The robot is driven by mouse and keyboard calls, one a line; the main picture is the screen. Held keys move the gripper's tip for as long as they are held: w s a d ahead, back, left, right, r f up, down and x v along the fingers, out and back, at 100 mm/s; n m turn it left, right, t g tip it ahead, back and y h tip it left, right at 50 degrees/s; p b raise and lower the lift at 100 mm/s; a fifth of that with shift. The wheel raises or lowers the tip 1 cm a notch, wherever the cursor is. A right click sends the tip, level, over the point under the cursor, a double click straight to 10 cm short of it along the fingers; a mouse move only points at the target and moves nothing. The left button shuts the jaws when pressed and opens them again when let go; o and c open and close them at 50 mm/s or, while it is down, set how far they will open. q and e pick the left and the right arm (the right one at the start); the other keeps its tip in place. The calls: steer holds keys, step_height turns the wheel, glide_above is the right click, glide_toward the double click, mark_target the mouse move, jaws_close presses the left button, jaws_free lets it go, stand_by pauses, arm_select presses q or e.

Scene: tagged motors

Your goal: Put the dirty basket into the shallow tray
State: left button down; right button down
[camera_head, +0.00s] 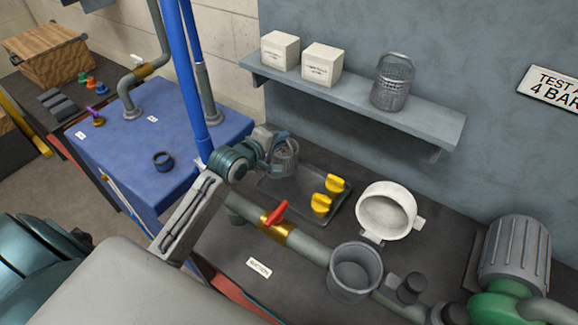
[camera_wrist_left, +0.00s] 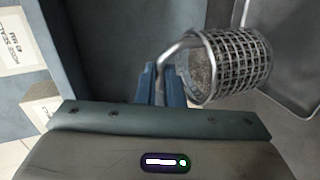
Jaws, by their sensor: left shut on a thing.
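The dirty basket (camera_head: 286,158) is a small wire-mesh basket with grey-brown matter inside. It also shows in the left wrist view (camera_wrist_left: 236,62), tilted in that picture. My left gripper (camera_head: 275,143) is shut on its curved handle; the blue fingers (camera_wrist_left: 162,84) close around the bar. The shallow tray (camera_head: 268,188) is dark grey and lies on the bench with two yellow-handled parts (camera_head: 328,194) in its right half. The basket is at the tray's back left end; whether it touches the tray I cannot tell. My right gripper is not in view.
A second mesh basket (camera_head: 392,84) and two white boxes (camera_head: 300,58) stand on the wall shelf (camera_head: 430,118). A pipe with a red-handled valve (camera_head: 276,214) runs before the tray. A white ring-shaped housing (camera_head: 386,211) stands to its right.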

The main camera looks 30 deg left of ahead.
mark_target(275, 159)
arm_select(q)
steer(key=shift+f+p, duration=0.3)
steer(key=shift+f, duration=2.85)
steer(key=c, duration=1.6)
jaws_free()
steer(key=shift+f, duration=0.15)
steer(key=shift+o, duration=0.2)
steer(key=v, duration=1.2)
steer(key=shift+b, duration=0.3)
